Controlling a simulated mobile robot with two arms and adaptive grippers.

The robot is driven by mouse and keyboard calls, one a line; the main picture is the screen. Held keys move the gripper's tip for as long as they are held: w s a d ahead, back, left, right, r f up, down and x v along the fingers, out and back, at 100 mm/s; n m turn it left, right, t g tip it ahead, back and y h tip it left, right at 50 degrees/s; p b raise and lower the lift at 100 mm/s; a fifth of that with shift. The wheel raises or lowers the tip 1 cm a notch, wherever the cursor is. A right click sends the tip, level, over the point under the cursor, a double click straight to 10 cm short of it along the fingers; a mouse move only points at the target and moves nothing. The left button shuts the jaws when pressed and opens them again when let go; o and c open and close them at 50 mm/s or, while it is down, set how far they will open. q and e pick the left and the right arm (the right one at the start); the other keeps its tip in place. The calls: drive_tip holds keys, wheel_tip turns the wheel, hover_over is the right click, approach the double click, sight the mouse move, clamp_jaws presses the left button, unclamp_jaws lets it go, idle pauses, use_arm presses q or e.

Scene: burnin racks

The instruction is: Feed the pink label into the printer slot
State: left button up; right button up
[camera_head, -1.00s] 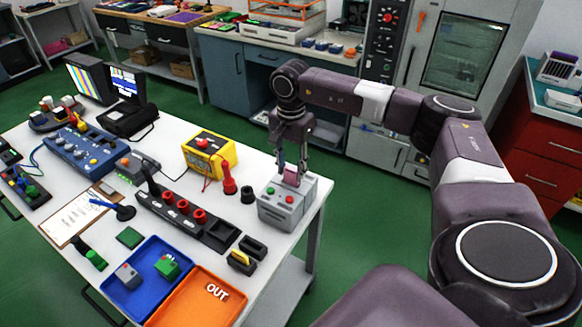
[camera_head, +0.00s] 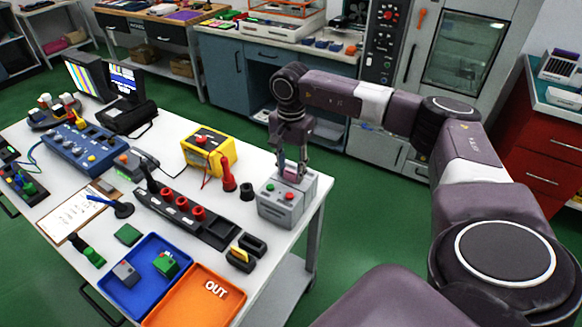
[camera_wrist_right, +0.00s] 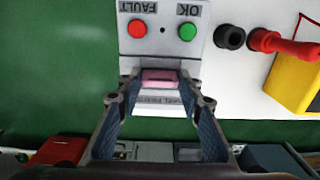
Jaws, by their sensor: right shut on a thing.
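The grey label printer (camera_head: 283,208) stands at the right end of the white table. It has a green and a red button on top, marked OK and FAULT in the right wrist view. My right gripper (camera_head: 291,171) points down over the printer's top, behind the buttons. It is shut on the pink label (camera_wrist_right: 160,76), which shows as a short pink strip between the fingertips. The label is at the printer's top face; the fingers and the angle hide whether its lower edge is inside the slot. My left gripper is out of view.
A yellow box (camera_head: 208,152), a red probe (camera_head: 228,179) and a black cap (camera_head: 247,191) stand left of the printer. A blue tray (camera_head: 130,292) and an orange OUT tray (camera_head: 180,312) lie at the near edge. Green floor is free right of the table.

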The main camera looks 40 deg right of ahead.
drive_tip(key=shift+f, duration=0.4)
drive_tip(key=o, duration=0.9)
drive_tip(key=shift+o, duration=0.2)
drive_tip(key=shift+r, duration=0.1)
wheel_tip(320, 180, up, 12)
